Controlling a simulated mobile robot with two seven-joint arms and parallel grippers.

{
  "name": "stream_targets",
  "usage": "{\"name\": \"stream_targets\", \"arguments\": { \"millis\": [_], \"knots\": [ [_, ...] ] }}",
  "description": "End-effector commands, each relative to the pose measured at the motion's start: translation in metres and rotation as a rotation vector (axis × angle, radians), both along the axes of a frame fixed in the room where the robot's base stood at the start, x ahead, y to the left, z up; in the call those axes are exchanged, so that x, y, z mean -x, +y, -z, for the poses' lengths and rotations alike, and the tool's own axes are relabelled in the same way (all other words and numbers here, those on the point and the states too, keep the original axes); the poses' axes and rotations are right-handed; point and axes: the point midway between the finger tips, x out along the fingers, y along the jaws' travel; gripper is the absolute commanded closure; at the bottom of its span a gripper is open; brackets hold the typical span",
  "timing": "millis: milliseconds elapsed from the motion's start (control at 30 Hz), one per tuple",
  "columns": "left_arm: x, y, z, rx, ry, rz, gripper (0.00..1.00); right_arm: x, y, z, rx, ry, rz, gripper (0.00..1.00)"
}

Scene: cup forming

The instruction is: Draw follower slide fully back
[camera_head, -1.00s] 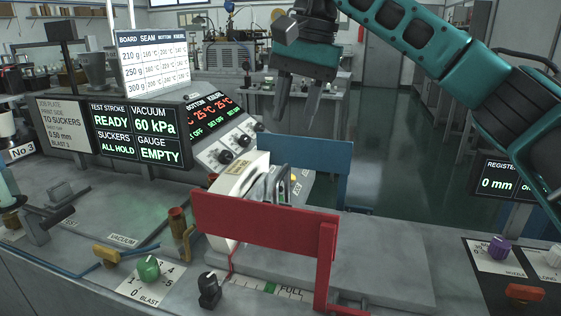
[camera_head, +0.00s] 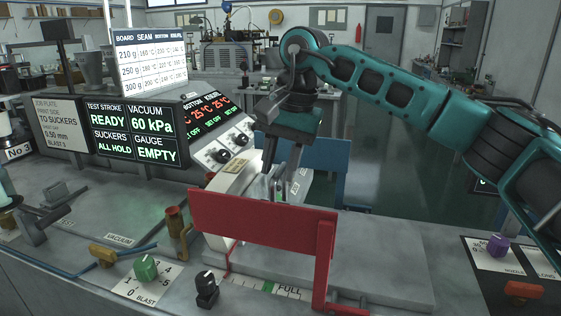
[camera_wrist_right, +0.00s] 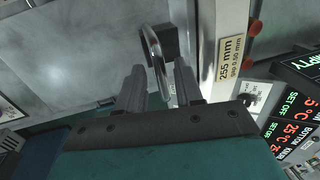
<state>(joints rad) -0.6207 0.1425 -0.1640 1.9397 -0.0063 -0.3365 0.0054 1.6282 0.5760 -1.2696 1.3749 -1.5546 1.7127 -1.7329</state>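A white block (camera_head: 232,176), which I take to be the follower slide, stands behind the red panel; no label naming it is readable. The red panel hides the block's lower part in the head view. My left gripper is not in view.
The red panel (camera_head: 262,222) stands in front and the blue panel (camera_head: 325,165) behind. A scale marked FULL (camera_head: 270,287) lies at the front, beside a black knob (camera_head: 206,288). The grey plate (camera_head: 385,265) to the right is bare. Display screens (camera_head: 135,130) stand at the left.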

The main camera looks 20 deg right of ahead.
Motion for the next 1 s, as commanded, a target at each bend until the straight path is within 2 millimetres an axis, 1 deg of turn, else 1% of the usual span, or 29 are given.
{"name": "stream_targets", "arguments": {
  "millis": [33, 300, 367, 1000],
  "knots": [
    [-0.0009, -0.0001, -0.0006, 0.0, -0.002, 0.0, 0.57, 0.0, -0.0002, -0.0002, 0.0, 0.0, 0.0, 0.7],
    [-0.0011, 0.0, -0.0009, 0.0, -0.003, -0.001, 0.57, -0.0001, -0.0002, -0.0005, 0.0, 0.0, 0.0, 0.96],
    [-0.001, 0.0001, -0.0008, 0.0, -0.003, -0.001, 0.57, -0.0001, -0.0002, -0.0005, 0.0, 0.0, 0.0, 1.0],
    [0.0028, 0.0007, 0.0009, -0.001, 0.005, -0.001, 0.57, 0.0001, -0.0007, -0.0009, 0.0, 0.0, 0.0, 1.0]
  ]
}}
